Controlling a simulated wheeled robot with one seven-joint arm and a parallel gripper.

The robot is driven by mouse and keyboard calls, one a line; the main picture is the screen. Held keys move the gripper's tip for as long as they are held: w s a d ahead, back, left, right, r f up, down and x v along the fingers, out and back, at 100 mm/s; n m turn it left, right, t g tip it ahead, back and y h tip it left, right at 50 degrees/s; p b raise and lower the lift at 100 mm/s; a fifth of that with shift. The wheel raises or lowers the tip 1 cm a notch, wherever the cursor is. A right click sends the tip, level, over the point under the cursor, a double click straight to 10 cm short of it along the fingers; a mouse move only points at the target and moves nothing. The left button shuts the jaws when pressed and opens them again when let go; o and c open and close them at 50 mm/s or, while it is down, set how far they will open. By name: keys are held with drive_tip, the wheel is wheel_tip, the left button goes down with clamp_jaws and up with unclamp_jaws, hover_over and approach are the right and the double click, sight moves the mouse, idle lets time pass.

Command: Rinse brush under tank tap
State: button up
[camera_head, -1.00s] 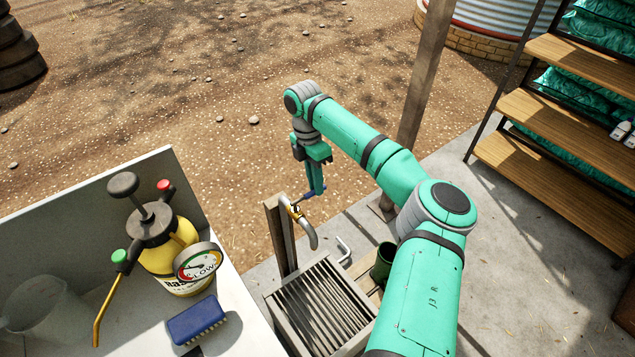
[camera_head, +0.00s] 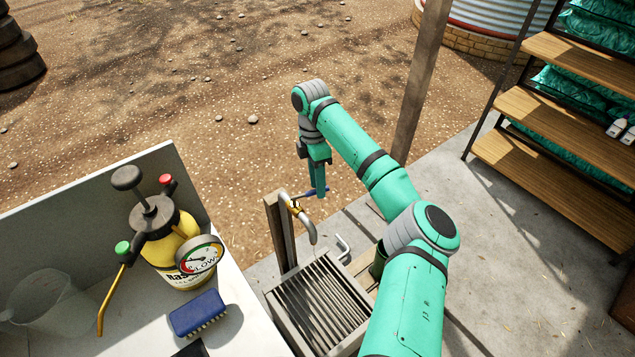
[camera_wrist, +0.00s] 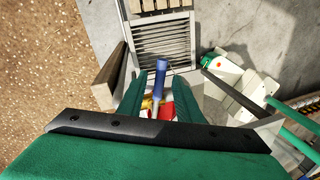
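The blue brush (camera_head: 199,313) lies on the white bench top, bristles showing at its lower edge, away from my gripper. The tank tap (camera_head: 309,228) is a grey curved spout with a brass body on a wooden post, above a slatted grate. No water shows from it. My gripper (camera_head: 318,192) points down at the tap's blue lever (camera_head: 311,194). In the wrist view the lever (camera_wrist: 161,72) stands between the two fingers of my gripper (camera_wrist: 161,78), which are apart with gaps at its sides. Whether a finger touches it is hard to tell.
A slatted grate (camera_head: 318,300) sits below the tap. A yellow sprayer (camera_head: 172,250) with a gauge and a clear jug (camera_head: 48,305) stand on the bench. A wooden post (camera_head: 422,90) and shelves (camera_head: 545,120) stand to the right.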

wheel_tip(320, 180, up, 10)
drive_tip(key=w, duration=0.2)
drive_tip(key=shift+a+r, duration=0.25)
drive_tip(key=shift+a, duration=0.05)
idle(0.5)
